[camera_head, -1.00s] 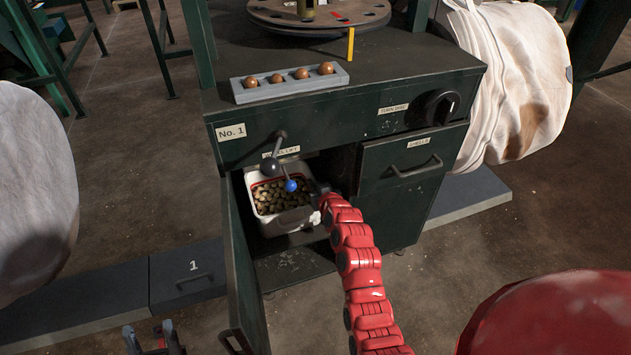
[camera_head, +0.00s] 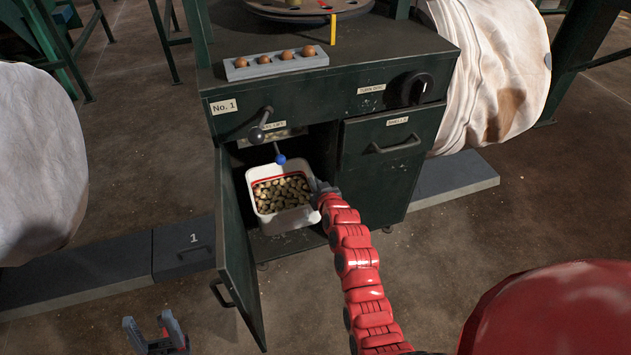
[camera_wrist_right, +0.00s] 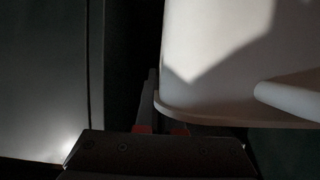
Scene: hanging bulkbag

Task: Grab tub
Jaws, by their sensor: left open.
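The white tub (camera_head: 282,218) holds many small brownish pieces and has a red line inside its rim. It stands partly out of the open bay of the green cabinet. My right gripper (camera_head: 322,190) is at the tub's right rim and appears shut on it; its fingertips are partly hidden. In the right wrist view, the tub's pale wall and rim (camera_wrist_right: 215,60) are right beside the dark fingers (camera_wrist_right: 152,105). My left gripper (camera_head: 152,328) is open and empty at the lower left, well away from the tub.
The cabinet door (camera_head: 238,250) stands open left of the tub. A lever with a blue ball (camera_head: 280,159) hangs just above the tub. White bags (camera_head: 490,70) hang at both sides.

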